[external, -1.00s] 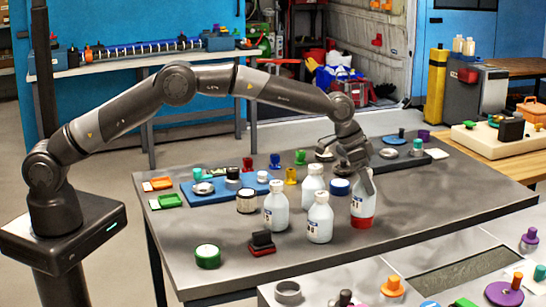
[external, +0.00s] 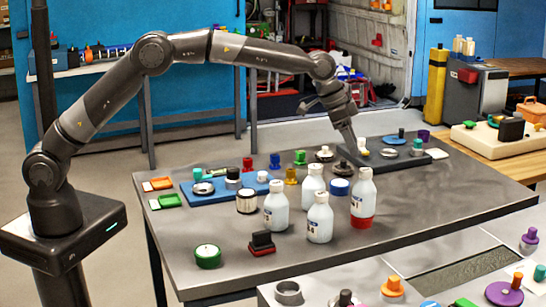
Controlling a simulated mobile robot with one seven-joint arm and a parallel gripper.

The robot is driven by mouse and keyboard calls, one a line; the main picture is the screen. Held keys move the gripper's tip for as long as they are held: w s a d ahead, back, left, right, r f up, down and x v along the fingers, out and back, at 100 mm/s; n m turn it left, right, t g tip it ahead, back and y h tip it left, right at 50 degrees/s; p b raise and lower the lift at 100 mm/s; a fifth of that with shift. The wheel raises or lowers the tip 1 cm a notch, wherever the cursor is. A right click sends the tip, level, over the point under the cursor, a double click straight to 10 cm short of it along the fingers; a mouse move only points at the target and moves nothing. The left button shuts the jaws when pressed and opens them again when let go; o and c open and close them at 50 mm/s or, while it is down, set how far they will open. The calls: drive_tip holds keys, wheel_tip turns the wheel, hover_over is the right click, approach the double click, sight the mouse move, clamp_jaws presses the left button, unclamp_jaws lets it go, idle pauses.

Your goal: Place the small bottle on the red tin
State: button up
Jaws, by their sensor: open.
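A small white bottle (external: 363,193) with a white cap and a dark label stands upright at the right of the bottle group. Its base rests on the red tin (external: 362,221), whose red side shows directly beneath it. My gripper (external: 350,142) is open and empty. It hangs above the back part of the table, behind the bottle and clear of it, near a dark tray. The gap between its fingers is hard to make out at this angle.
Several similar white bottles (external: 319,217) stand left of the red tin. A blue-lidded tin (external: 340,187) stands just behind it. A dark tray (external: 385,158) with small parts lies at the back. The table's right front is clear.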

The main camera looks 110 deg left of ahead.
drive_tip(key=s+d+r+m, duration=0.1)
drive_tip(key=s+d+r, duration=0.75)
drive_tip(key=d, duration=0.35)
drive_tip(key=s+d+r+m, duration=0.1)
drive_tip(key=s+d+r, duration=0.6)
drive_tip(key=s+d, duration=0.45)
drive_tip(key=s+d+f, duration=0.2)
drive_tip(key=s+d, duration=0.2)
drive_tip(key=s, duration=0.5)
drive_tip(key=s+d+f+m+h, duration=0.1)
drive_tip(key=s+d+f, duration=0.2)
drive_tip(key=s+d, duration=0.2)
drive_tip(key=s+d+f+t, duration=0.1)
drive_tip(key=s+d+f, duration=0.2)
drive_tip(key=s, duration=0.9)
drive_tip(key=shift+s+d, duration=0.35)
drive_tip(key=shift+d, duration=0.4)
